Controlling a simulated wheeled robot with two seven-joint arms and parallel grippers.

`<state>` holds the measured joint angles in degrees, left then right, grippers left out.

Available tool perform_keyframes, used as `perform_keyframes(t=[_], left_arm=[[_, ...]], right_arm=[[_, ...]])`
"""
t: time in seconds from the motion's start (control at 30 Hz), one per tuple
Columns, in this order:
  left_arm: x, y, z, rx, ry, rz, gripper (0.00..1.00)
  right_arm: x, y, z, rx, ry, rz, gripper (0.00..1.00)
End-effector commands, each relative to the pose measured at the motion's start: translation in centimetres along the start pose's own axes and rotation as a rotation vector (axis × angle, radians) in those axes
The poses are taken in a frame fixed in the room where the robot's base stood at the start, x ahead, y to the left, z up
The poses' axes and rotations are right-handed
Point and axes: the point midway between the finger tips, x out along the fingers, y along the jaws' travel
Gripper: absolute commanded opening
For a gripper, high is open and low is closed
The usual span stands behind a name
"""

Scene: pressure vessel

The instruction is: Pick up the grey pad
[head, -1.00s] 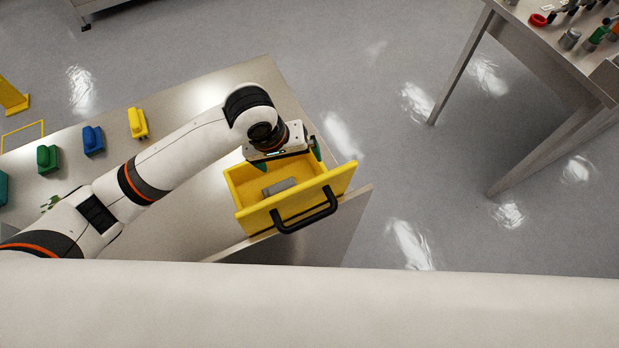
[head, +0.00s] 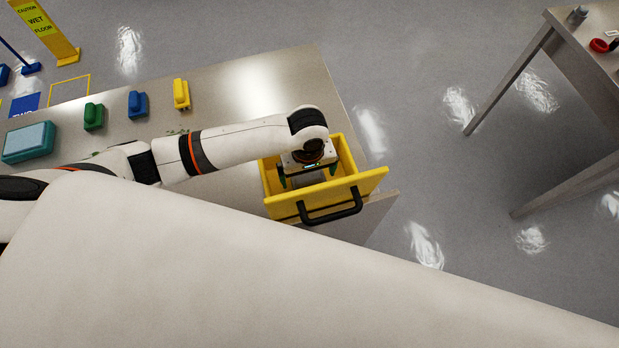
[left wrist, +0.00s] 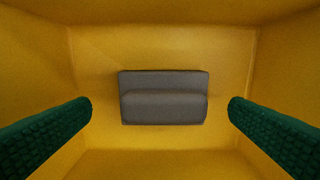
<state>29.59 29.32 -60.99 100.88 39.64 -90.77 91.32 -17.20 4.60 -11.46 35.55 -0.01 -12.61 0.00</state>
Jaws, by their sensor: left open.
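The grey pad (left wrist: 164,98) lies on the floor of the yellow drawer (left wrist: 100,60), a block with a raised ridge along it. In the head view the pad is hidden under my left gripper (head: 309,180). That gripper points down inside the open yellow drawer (head: 372,180), which has a black handle at its front. In the left wrist view the green fingers of my left gripper (left wrist: 160,115) are apart, one on each side of the pad, with gaps between them and the pad. My right gripper is not in view.
The drawer walls stand close around the gripper. On the metal table (head: 265,85) are a yellow block (head: 181,95), a blue block (head: 137,104), a green block (head: 93,116) and a teal box (head: 28,143). Another table (head: 590,50) stands at upper right.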

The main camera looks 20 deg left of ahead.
Motion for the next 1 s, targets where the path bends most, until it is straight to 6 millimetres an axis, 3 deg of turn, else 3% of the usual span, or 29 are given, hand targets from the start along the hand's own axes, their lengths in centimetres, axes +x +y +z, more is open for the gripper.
perform_keyframes(t=[0.07, 0.23, 0.5, 0.8, 1.0], left_arm=[[0.8, -0.2, -0.1, -0.001, 0.001, 0.003, 1.00], [2.9, -0.3, 0.0, -0.001, 0.001, 0.001, 1.00], [3.3, -0.3, 0.0, 0.000, 0.000, -0.001, 1.00], [3.3, -0.3, 0.0, 0.000, 0.001, -0.001, 0.54], [3.2, -0.3, 0.0, 0.000, 0.001, -0.001, 0.54]], right_arm=[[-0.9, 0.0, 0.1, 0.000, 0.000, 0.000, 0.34], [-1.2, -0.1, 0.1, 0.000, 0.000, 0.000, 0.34], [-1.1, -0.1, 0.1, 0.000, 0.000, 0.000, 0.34], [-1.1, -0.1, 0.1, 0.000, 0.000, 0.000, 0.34], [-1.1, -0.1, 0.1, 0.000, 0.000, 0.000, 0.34]])
